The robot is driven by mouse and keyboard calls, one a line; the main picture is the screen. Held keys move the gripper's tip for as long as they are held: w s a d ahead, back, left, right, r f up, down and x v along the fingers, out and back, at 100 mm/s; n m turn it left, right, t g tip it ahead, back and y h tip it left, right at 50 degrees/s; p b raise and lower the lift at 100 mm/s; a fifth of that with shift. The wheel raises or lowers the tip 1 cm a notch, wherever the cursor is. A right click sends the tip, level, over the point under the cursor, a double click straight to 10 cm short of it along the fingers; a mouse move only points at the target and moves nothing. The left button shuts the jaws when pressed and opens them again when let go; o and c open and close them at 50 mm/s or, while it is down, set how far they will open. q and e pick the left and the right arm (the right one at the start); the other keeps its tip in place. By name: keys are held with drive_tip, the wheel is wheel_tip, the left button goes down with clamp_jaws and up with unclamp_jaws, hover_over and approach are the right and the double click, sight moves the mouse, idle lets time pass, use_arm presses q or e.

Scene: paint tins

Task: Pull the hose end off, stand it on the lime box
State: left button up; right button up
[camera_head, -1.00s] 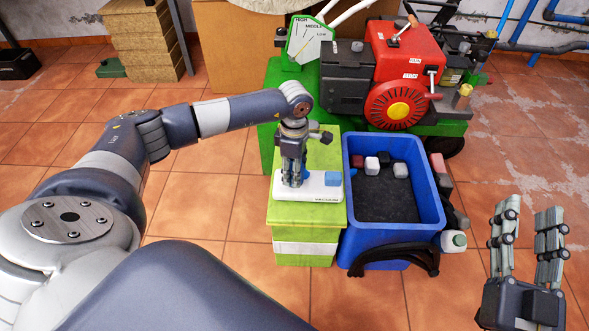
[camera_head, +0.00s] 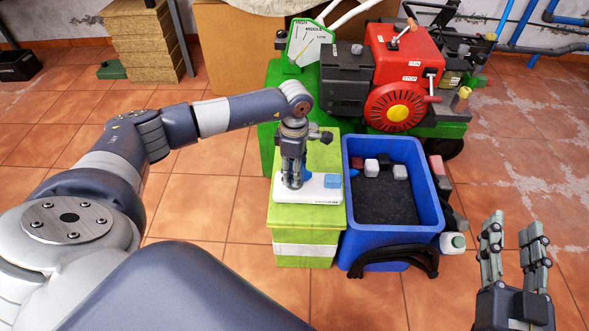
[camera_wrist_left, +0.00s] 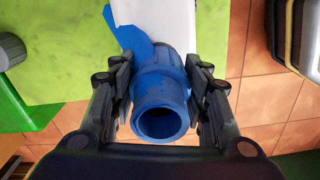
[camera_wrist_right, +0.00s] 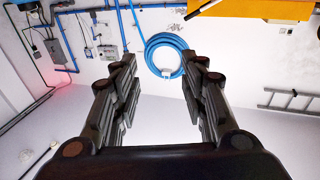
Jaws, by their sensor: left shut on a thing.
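The blue hose end (camera_wrist_left: 160,95) is a short pipe piece with an open round mouth facing the left wrist camera. My left gripper (camera_head: 292,182) is shut on it, with a finger on each side. A blue wing-like part shows beside it over a white base plate (camera_head: 318,196). The white plate lies on top of the lime box (camera_head: 285,217). In the head view the fingers mostly hide the hose end; I cannot tell whether it is still seated on the plate. My right gripper (camera_head: 512,226) is open and empty, away from the box at the lower right.
A blue bin (camera_head: 354,225) with dark filling and several small blocks stands right beside the lime box. A green and red engine machine (camera_head: 405,65) stands behind. Tiled floor is clear to the left.

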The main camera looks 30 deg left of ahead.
use_arm(q)
drive_tip(key=shift+r, duration=0.4)
drive_tip(key=shift+r+p, duration=0.5)
drive_tip(key=shift+p, duration=0.15)
drive_tip(key=shift+r, duration=0.4)
drive_tip(key=shift+r+p, duration=0.35)
drive_tip(key=shift+p, duration=0.2)
use_arm(e)
drive_tip(key=s+d+f+g+h, duration=0.1)
drive_tip(key=s+f+g, duration=0.1)
drive_tip(key=f, duration=0.3)
drive_tip(key=s+d+f+g+h, duration=0.1)
drive_tip(key=s+f+g, duration=0.1)
drive_tip(key=f+g, duration=0.2)
drive_tip(key=shift+d+f+g, duration=0.3)
drive_tip(key=shift+d+f, duration=0.05)
drive_tip(key=shift+f, duration=0.85)
use_arm(q)
drive_tip(key=shift+r, duration=0.15)
